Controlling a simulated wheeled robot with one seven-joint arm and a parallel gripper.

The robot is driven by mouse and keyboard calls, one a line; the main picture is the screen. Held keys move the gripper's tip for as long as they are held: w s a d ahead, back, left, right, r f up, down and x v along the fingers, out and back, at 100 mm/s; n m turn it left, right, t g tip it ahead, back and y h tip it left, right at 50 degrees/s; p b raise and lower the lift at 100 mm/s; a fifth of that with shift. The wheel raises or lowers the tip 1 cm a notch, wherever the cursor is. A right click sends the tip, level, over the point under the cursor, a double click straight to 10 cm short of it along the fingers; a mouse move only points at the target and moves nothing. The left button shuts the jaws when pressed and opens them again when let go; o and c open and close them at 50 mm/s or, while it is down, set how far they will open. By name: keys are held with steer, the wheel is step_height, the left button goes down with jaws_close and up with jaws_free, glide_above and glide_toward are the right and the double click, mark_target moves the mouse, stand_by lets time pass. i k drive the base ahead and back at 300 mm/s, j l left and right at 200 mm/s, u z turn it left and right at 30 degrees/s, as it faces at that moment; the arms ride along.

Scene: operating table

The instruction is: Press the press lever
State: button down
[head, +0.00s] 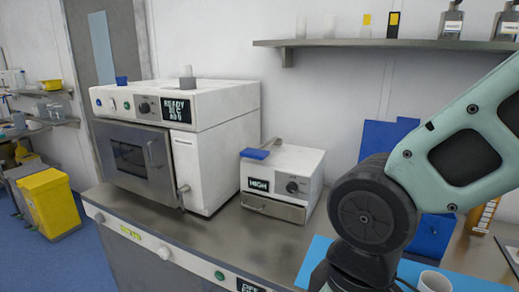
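A small white box-shaped device (300,165) stands on the metal counter, with a dark display reading "HIGH", a round knob and a drawer-like metal front. A lever with a blue handle (255,154) lies along its top left edge, its thin metal arm running back to the rear of the top. I take this to be the press lever; it looks low, near the top face. My arm is at the right, apart from the device in the picture. My gripper is outside the view, so its opening is hidden.
A large white oven-like machine (225,155) stands left of the device. Bare metal counter (245,235) lies in front. A light-blue mat (318,262) and a white cup (434,282) are at lower right. A shelf (400,43) with bottles hangs above. Blue panels stand behind my arm.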

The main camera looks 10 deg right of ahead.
mark_target(261, 154)
steer(key=i+j, duration=0.3)
steer(key=j, duration=0.15)
steer(key=i+j, duration=0.25)
steer(key=j, duration=0.2)
steer(key=i+j, duration=0.3)
steer(key=j, duration=0.15)
steer(key=i+j, duration=0.15)
steer(key=i, duration=0.35)
